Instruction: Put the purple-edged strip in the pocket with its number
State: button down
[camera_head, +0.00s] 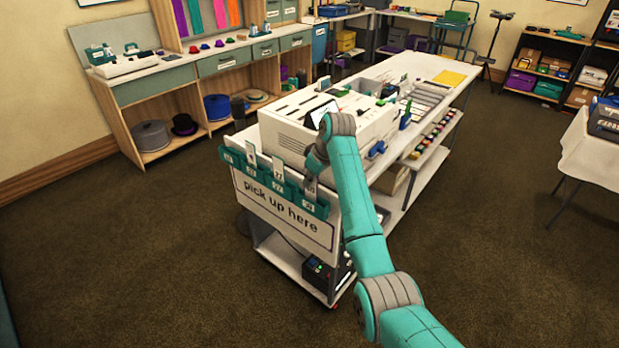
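A row of teal pockets (265,181) with small number labels hangs along the front edge of the white cart, above a "pick up here" sign. Pale numbered strips stand up at the pockets: one at the left (250,156), one in the middle (278,168), and one at the right end (310,187). Their edge colours are too small to make out, so I cannot tell which is purple-edged. My gripper (311,178) points down at the right-end strip, just above the rightmost pocket. Its fingers are too small and dark to show whether they grip that strip.
A white slotted box (290,125) stands on the cart close behind the pockets and my wrist. The long white table (445,95) behind holds many small items. A wooden shelf unit (165,112) stands at left. Brown carpet (130,255) around the cart is clear.

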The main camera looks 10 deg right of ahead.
jog(key=shift+f, duration=0.6)
jog(key=shift+f, duration=0.15)
jog(key=c, duration=1.2)
grip_release()
jog(key=shift+c, duration=0.2)
jog(key=v, duration=1.2)
